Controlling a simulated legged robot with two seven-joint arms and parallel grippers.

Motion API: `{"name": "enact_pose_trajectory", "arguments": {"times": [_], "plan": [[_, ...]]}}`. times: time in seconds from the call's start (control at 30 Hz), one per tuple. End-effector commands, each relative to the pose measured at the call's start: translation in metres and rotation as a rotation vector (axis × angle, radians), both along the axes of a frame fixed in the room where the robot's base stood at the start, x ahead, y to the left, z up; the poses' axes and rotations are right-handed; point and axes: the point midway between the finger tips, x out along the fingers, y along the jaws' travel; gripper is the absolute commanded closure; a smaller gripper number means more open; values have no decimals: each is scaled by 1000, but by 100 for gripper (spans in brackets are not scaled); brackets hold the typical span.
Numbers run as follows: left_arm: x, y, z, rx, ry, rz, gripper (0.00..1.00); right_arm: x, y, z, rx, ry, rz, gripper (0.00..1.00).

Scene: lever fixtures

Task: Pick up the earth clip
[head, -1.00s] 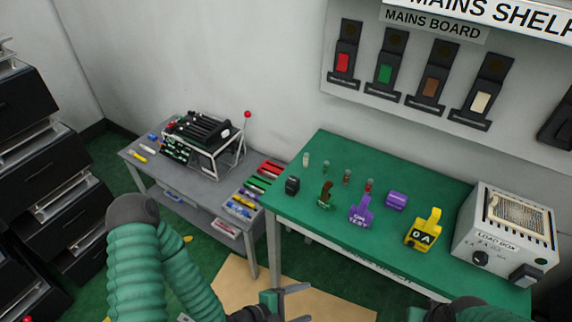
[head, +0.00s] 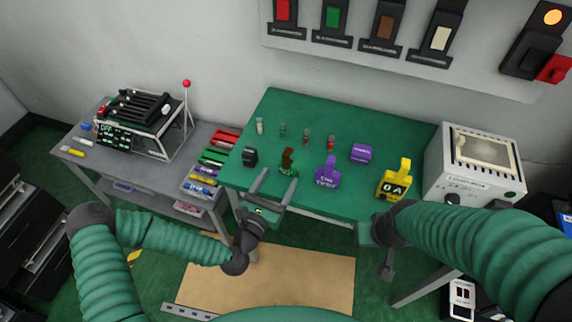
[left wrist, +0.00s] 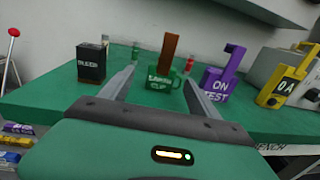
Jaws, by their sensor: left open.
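The earth clip (head: 288,163), green with a brown upright part, stands near the front edge of the green bench (head: 235,165). It also shows in the left wrist view (left wrist: 161,90), with its label facing me. My left gripper (head: 279,178) is open and empty, at the bench's front edge just short of the clip. In the left wrist view its fingers (left wrist: 158,76) point at the clip, one to each side of it in the picture. My right gripper (head: 388,262) hangs low in front of the bench; its jaws are not clear.
A black block (head: 250,157) stands left of the clip, and a purple "ON TEST" tag (head: 327,172) to its right. Small vials (head: 306,137) stand behind. A yellow tag (head: 394,182) and the load box (head: 480,165) are further right. A grey table (head: 200,142) adjoins on the left.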

Motion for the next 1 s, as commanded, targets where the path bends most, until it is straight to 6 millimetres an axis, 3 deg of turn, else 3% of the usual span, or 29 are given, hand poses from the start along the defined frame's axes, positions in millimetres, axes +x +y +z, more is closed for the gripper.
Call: {"name": "enact_pose_trajectory", "arguments": {"times": [0.23,0.47,1.0], "plan": [[39,-17,0,2,-1,-1,29,0,0,7,0,0,0,64],[42,-18,-1,1,1,0,29,0,0,6,0,0,0,64],[42,-18,-2,1,1,0,95,0,0,6,0,0,0,64]]}}
